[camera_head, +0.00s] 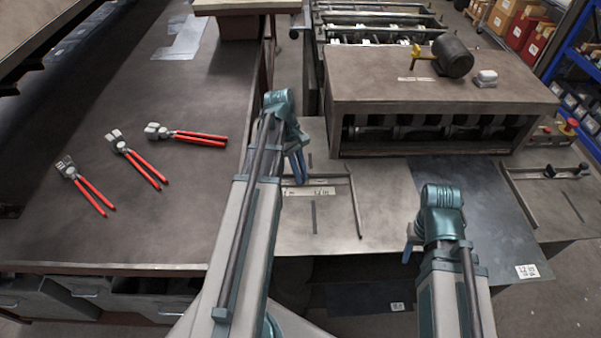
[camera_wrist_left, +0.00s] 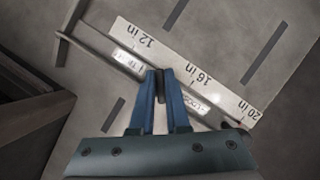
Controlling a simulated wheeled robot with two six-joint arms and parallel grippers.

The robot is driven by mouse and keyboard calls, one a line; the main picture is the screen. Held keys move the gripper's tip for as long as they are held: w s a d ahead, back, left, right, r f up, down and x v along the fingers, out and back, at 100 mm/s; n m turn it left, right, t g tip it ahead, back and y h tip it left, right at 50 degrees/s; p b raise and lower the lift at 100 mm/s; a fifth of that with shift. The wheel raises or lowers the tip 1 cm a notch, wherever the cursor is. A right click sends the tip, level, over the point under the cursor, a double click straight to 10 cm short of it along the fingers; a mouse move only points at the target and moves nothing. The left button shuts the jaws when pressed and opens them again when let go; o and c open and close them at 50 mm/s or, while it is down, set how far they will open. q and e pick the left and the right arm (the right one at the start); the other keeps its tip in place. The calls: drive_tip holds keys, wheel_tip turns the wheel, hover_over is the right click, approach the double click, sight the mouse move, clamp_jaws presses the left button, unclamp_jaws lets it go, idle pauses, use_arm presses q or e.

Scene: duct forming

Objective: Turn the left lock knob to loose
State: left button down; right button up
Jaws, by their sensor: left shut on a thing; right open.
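The left lock knob (camera_wrist_left: 160,86) is a small dark upright piece in the left wrist view. My left gripper (camera_wrist_left: 160,74) has its blue fingers closed around it. A white label lies on the bar on either side of the fingers, and the right one appears to read "LOOSE". In the head view my left gripper (camera_head: 299,170) reaches down at the scale, and the knob cannot be made out there. My right gripper (camera_head: 408,248) is open, over the front edge of the metal table and apart from the knob.
A white inch scale (camera_wrist_left: 190,72) runs along the bar on the grey table (camera_head: 380,225). A machine housing (camera_head: 430,100) stands behind, with a dark cylinder (camera_head: 453,55) on top. Several red-handled pliers (camera_head: 137,160) lie on the left bench. A dark metal sheet (camera_head: 490,215) lies at right.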

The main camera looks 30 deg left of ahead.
use_arm(q)
drive_tip(key=shift+n+t, duration=0.6)
drive_tip(key=shift+n, duration=0.9)
drive_tip(key=c, duration=1.2)
unclamp_jaws()
drive_tip(key=p+v, duration=1.2)
drive_tip(key=v, duration=0.2)
drive_tip(key=shift+a+f+p, duration=0.15)
drive_tip(key=shift+p, duration=0.25)
